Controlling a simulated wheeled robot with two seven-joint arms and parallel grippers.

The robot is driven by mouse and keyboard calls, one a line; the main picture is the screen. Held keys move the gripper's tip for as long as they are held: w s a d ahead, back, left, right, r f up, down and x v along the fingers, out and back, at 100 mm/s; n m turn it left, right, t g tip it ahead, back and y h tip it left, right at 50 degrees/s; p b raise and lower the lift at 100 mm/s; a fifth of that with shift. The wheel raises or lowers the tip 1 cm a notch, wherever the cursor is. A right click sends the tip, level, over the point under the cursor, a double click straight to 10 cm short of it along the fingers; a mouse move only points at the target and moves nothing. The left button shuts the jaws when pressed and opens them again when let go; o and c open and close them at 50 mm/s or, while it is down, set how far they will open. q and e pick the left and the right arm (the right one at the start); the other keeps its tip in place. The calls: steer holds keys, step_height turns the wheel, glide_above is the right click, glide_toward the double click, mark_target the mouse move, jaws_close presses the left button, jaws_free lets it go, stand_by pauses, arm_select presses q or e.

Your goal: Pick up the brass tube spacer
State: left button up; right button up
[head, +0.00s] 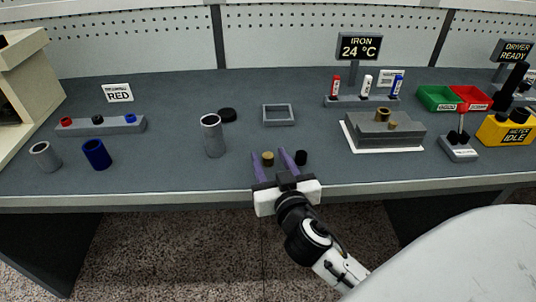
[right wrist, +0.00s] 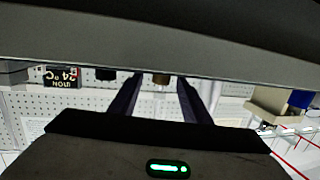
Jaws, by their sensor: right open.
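A small brass tube spacer (head: 268,158) stands on the grey bench near its front edge. My right gripper (head: 267,153) comes in from the front, open, its two purple fingers on either side of the spacer with gaps showing. In the right wrist view, which looks upside down, the brass spacer (right wrist: 161,79) shows between the spread fingertips (right wrist: 160,78). My left gripper is not in view.
A small black cylinder (head: 301,157) stands just right of the right finger. A tall grey cylinder (head: 212,137), a black disc (head: 227,115) and a blue cup (head: 96,154) stand to the left. A grey square frame (head: 279,115) lies behind; bench around it is clear.

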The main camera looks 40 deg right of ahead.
mark_target(268, 155)
steer(key=shift+x, duration=1)
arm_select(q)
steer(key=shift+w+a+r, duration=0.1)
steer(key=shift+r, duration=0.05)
arm_select(e)
steer(key=shift+f, duration=0.1)
steer(key=shift+c, duration=0.4)
steer(key=shift+a, duration=0.1)
jaws_close()
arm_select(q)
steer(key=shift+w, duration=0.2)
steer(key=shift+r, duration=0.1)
